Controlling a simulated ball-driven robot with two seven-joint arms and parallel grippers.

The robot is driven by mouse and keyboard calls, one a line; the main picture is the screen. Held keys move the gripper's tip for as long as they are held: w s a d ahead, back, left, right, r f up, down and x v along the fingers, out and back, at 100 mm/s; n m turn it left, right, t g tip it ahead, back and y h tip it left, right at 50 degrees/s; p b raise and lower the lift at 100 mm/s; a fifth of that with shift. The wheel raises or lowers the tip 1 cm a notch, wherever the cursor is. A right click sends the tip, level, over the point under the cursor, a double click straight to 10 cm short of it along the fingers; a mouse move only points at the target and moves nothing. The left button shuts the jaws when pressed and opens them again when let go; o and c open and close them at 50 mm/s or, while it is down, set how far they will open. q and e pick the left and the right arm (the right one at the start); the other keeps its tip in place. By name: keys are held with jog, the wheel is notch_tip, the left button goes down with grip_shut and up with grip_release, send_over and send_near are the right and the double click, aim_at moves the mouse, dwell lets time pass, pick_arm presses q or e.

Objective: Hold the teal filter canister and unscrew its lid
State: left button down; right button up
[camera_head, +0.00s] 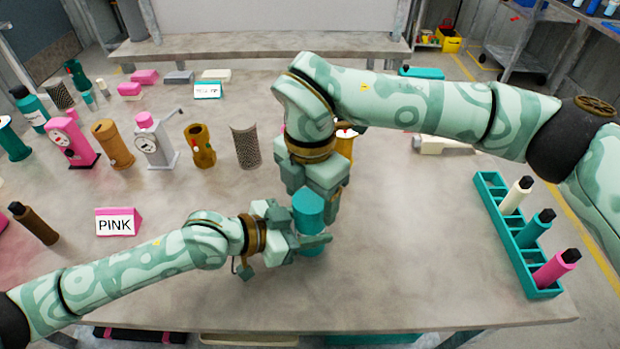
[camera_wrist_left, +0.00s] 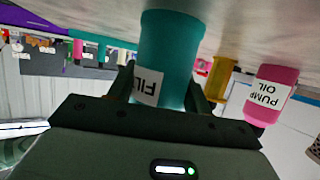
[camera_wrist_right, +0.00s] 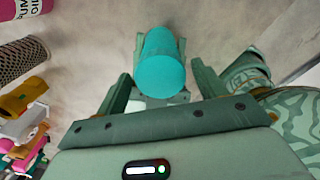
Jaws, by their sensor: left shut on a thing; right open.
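The teal filter canister (camera_head: 309,215) stands upright near the front middle of the table. In the left wrist view the canister (camera_wrist_left: 170,50) appears upside down, with part of a white label reading "FIL" between the fingers. My left gripper (camera_head: 318,242) is shut around its side, low on the body. My right gripper (camera_head: 322,192) is above the canister, pointing down. In the right wrist view its open fingers stand on either side of the round teal top (camera_wrist_right: 162,76), with gaps between. Whether the lid is separate from the body cannot be told.
A teal rack (camera_head: 518,235) with white, teal and pink bottles stands at the right. Pink, grey and brown pumps (camera_head: 150,140) and a mesh cylinder (camera_head: 245,147) stand at the back left. A "PINK" sign (camera_head: 117,222) is at the left.

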jog(key=shift+f, duration=0.1)
jog(key=c, duration=1)
jog(key=n, duration=0.6)
jog(key=shift+n, duration=0.3)
jog(key=o, duration=1.1)
